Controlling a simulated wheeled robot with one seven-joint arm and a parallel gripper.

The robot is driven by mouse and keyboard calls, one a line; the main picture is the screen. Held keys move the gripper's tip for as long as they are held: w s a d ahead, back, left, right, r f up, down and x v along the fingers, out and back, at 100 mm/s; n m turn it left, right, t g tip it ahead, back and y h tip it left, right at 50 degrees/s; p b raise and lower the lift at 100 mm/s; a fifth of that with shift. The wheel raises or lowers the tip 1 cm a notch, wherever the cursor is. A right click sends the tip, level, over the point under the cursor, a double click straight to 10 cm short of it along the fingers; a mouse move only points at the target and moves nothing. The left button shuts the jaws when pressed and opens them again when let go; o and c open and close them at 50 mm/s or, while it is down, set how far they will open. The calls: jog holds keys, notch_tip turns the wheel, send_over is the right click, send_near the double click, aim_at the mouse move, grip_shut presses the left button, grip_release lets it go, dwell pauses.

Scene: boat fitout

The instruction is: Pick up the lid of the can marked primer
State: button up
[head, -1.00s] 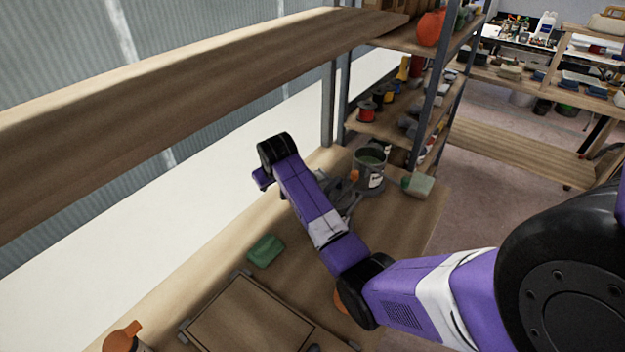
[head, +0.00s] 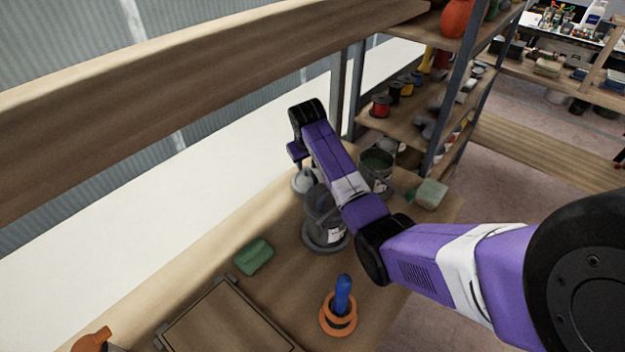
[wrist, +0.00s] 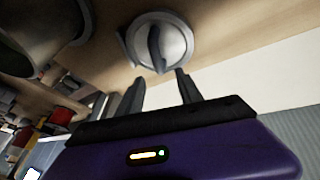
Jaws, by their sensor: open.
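A pale round lid (head: 305,181) with a raised handle lies on the bench beyond my arm in the head view. In the wrist view the lid (wrist: 160,42) shows its dark bar handle just ahead of my gripper (wrist: 161,80). A grey can (head: 322,222) with a white label stands on a round grey base, partly behind my arm. Another open can (head: 377,172) with dark green inside stands farther back. I cannot read either label.
A green block (head: 253,257), an orange ring stand with a blue peg (head: 339,312) and a framed board (head: 225,325) lie on the near bench. A sponge (head: 431,194) is near the right edge. Shelving (head: 455,105) rises behind, and a long overhead plank (head: 200,90) runs at left.

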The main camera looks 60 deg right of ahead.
aim_at(308, 169)
jog(key=shift+s+p+x, duration=0.2)
jog(key=shift+p+x, duration=0.2)
jog(key=shift+x, duration=2.35)
jog(key=shift+a, duration=0.1)
grip_shut()
